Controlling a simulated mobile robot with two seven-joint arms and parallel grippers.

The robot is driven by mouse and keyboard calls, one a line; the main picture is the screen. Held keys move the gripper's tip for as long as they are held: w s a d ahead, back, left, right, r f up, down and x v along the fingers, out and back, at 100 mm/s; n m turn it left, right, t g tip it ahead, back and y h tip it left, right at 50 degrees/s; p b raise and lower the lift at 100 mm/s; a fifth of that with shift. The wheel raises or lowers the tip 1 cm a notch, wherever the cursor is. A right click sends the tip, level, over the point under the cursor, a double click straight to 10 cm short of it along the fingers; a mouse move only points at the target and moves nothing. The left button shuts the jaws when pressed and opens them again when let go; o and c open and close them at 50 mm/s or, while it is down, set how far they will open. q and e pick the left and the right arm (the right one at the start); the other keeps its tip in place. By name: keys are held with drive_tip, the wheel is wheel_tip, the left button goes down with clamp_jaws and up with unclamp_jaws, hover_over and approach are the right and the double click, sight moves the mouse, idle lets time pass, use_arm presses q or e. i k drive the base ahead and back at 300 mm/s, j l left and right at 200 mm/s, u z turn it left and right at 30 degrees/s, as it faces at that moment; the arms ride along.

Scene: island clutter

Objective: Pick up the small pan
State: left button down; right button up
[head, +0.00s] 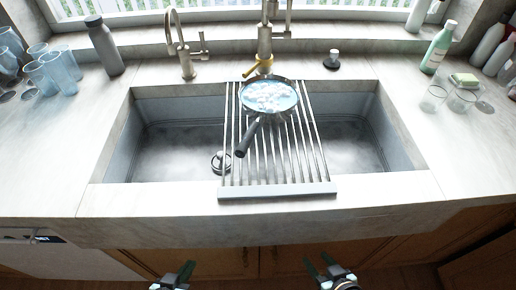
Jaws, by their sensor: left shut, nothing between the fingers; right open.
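The small pan (270,97) sits on the metal drying rack (276,192) that lies across the sink. Its round bowl is at the back and looks filled with something bluish-white. Its dark handle (246,138) points toward the front left. My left gripper (187,267) is shut and empty, low at the bottom of the view in front of the counter. My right gripper (318,263) is open and empty, also at the bottom, to the right. Both are well apart from the pan.
The sink (170,130) has open basin on both sides of the rack. A faucet (265,40) stands right behind the pan, with a second tap (183,50) left of it. Blue glasses (60,72) stand left; a green bottle (438,47) and clear glasses (433,97) stand right.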

sight(288, 105)
drive_tip(key=k+j+z, duration=0.15)
drive_tip(key=j, duration=0.3)
drive_tip(key=k+j+z, duration=0.1)
drive_tip(key=j, duration=0.3)
drive_tip(key=k+j+z, duration=0.15)
drive_tip(key=j, duration=0.25)
drive_tip(key=k+j+z, duration=0.15)
drive_tip(key=j, duration=0.25)
drive_tip(key=k+j+z, duration=0.1)
drive_tip(key=j, duration=0.3)
drive_tip(key=i+l, duration=0.1)
drive_tip(key=i, duration=0.3)
